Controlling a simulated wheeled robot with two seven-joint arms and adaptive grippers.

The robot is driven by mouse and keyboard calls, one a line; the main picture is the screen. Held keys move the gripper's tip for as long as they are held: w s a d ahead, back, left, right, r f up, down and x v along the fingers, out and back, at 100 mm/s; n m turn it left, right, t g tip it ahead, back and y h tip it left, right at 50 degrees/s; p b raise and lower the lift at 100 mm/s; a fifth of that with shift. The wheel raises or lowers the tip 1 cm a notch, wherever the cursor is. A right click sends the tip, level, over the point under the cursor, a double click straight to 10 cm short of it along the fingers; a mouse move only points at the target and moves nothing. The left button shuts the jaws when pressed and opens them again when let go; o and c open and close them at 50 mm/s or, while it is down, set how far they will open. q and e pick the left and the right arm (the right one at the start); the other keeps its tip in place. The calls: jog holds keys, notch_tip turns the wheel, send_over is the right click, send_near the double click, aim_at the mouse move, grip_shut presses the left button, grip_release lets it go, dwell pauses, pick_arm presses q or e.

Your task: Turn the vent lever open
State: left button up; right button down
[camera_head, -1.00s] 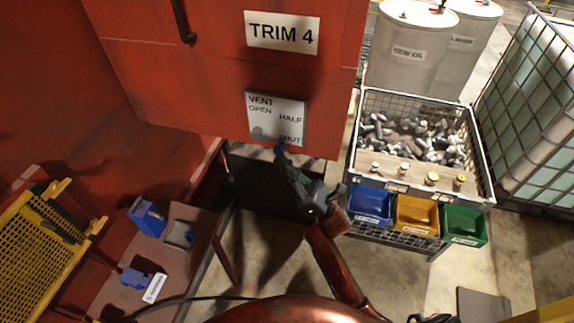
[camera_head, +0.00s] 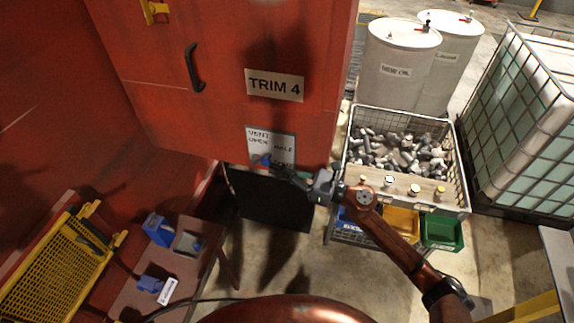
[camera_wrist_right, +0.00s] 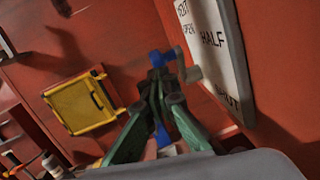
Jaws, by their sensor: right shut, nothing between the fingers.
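The vent plate (camera_head: 285,142), a pale sign marked VENT, OPEN, HALF and SHUT, is on the red cabinet's lower front. It also shows in the right wrist view (camera_wrist_right: 231,62). There, a small grey piece (camera_wrist_right: 193,73) stands out at the plate's left edge and seems to be the vent lever; its lie is unclear. My right gripper (camera_head: 264,160) is shut and empty, its blue tips over the plate's lower left part. In the wrist view its tips (camera_wrist_right: 167,58) are right beside the grey piece; I cannot tell whether they touch. My left gripper is not in view.
A black handle (camera_head: 193,68) and the TRIM 4 label (camera_head: 274,85) are above the plate. A mesh bin (camera_head: 463,165) of metal parts stands right, with a green tray (camera_head: 442,232) below. A yellow mesh crate (camera_head: 55,260) and a low table (camera_head: 190,275) with blue pieces stand left.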

aim_at(263, 161)
jog(key=r, duration=0.1)
jog(key=a+r+p, duration=0.1)
jog(key=r+h+p, duration=0.1)
jog(key=shift+w+a, duration=0.3)
jog(key=shift+a, duration=0.1)
jog(key=shift+w+a+r, duration=0.25)
jog(key=shift+a+r, duration=0.35)
jog(key=shift+a, duration=0.05)
jog(key=shift+w+a+r, duration=0.2)
jog(key=shift+a+r, duration=0.2)
jog(key=shift+a, duration=0.15)
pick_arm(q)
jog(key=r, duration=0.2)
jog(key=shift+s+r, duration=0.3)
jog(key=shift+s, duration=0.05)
pick_arm(e)
jog(key=shift+w+a+r, duration=0.1)
jog(key=shift+a, duration=0.05)
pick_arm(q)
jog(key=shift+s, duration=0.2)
pick_arm(e)
jog(key=shift+a, duration=0.15)
